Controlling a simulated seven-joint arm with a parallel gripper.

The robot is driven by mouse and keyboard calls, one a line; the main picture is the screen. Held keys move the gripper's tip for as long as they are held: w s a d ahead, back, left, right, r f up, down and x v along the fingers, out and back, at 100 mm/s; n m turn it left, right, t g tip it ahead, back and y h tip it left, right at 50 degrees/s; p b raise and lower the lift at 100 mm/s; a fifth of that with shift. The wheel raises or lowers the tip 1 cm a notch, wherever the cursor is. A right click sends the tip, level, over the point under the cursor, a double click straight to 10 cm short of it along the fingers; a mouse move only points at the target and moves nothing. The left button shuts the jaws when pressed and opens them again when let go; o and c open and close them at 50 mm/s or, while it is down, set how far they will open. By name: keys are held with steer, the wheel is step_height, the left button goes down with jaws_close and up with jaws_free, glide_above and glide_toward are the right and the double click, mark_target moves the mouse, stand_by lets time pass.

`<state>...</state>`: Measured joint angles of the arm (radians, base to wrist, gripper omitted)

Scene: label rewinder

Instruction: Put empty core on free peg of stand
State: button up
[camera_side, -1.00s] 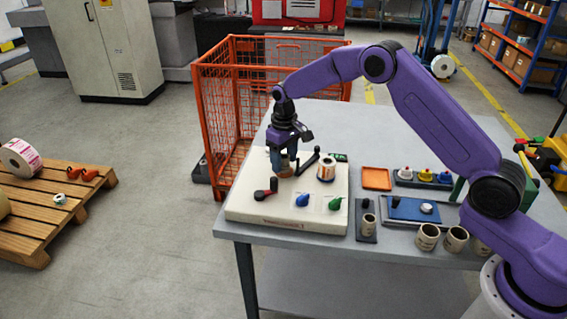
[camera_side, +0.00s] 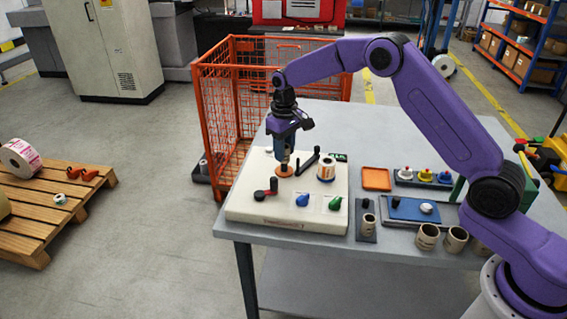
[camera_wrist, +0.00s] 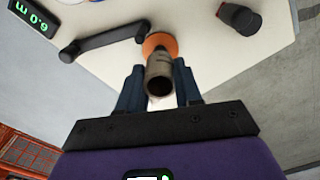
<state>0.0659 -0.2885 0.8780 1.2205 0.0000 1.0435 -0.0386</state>
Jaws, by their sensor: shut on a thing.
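My gripper (camera_wrist: 160,92) is shut on an empty core (camera_wrist: 160,67), a hollow grey-brown tube between its two fingers. In the side view my gripper (camera_side: 285,157) is above the orange disc (camera_side: 283,171) of the white machine, pointing down. The disc also shows in the wrist view (camera_wrist: 161,43), just beyond the core. Whether the core is fully clear of the spindle there is hard to tell. The stand (camera_side: 365,235) is a small dark plate right of the machine. Its rear black peg (camera_side: 366,204) looks bare; a core (camera_side: 369,222) is on its front peg.
The white machine (camera_side: 270,213) carries a black lever arm (camera_side: 308,163), a labelled roll (camera_side: 326,168), a red-black knob (camera_side: 266,190) and blue and green knobs. Several open cups (camera_side: 428,237) and a blue pad (camera_side: 408,209) are right of the stand. An orange tray (camera_side: 376,179) lies behind.

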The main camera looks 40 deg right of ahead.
steer(key=shift+r, duration=1.85)
stand_by(0.6)
steer(key=shift+s+d+r, duration=0.1)
steer(key=shift+s+d, duration=0.2)
steer(key=shift+d, duration=0.05)
steer(key=s+d, duration=0.2)
steer(key=s, duration=0.1)
steer(key=s+d, duration=0.4)
steer(key=s, duration=0.1)
steer(key=shift+s+d+r, duration=0.3)
steer(key=shift+s+r, duration=0.05)
glide_above(367, 199)
steer(key=w, duration=0.1)
steer(key=f, duration=0.1)
steer(key=shift+s+f, duration=0.15)
steer(key=shift+f, duration=1.7)
steer(key=shift+s+f, duration=0.2)
steer(key=shift+f, duration=1.65)
steer(key=shift+s+f, duration=0.15)
steer(key=shift+f, duration=1.7)
